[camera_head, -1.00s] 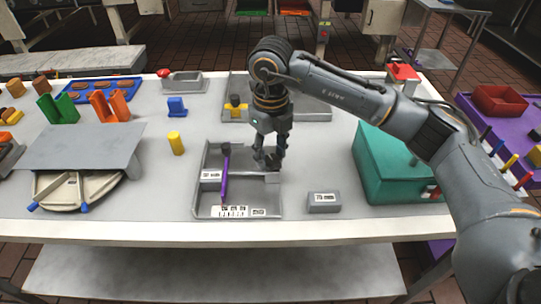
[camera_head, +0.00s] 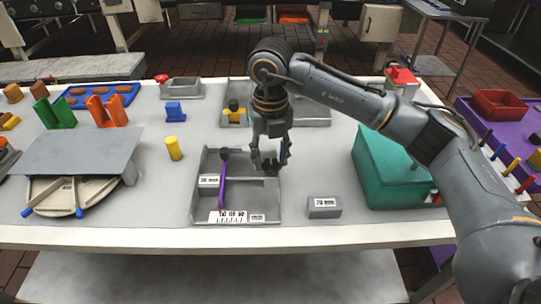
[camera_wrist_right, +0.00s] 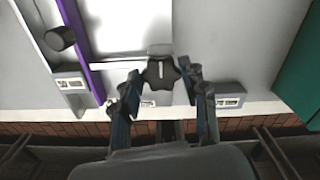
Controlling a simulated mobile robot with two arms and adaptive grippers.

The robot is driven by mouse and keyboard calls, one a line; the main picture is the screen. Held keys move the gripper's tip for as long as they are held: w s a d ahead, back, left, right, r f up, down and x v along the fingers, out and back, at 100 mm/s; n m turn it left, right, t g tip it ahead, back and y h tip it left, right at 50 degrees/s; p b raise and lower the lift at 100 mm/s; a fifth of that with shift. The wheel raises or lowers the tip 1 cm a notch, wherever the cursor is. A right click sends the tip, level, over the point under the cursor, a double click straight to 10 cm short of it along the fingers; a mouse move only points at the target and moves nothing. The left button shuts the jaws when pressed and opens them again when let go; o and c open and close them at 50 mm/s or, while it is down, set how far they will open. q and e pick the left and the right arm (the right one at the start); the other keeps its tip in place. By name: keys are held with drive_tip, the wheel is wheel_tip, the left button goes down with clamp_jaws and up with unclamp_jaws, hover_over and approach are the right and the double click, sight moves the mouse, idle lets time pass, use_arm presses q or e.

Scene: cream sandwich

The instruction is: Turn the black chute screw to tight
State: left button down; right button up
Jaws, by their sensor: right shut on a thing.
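The black chute screw (camera_wrist_right: 161,72), a lobed knob with a white line on top, sits at the right wall of the grey chute tray (camera_head: 236,208). In the head view the knob is dark and small (camera_head: 270,167). My right gripper (camera_head: 270,165) points down at the knob. In the right wrist view its two fingertips (camera_wrist_right: 161,76) are on either side of the knob and hold it. The knob's white line points roughly up in that view. My left gripper is not in view.
A purple rod with a black end (camera_head: 223,175) lies along the tray. A grey labelled block (camera_head: 323,207) stands to the right, and a teal box (camera_head: 395,170) farther right. A yellow cylinder (camera_head: 173,148) stands to the left. The counter between them is clear.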

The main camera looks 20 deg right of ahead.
sight(271, 163)
drive_tip(key=o, duration=1.2)
drive_tip(key=shift+c, duration=0.2)
wheel_tip(271, 163, up, 12)
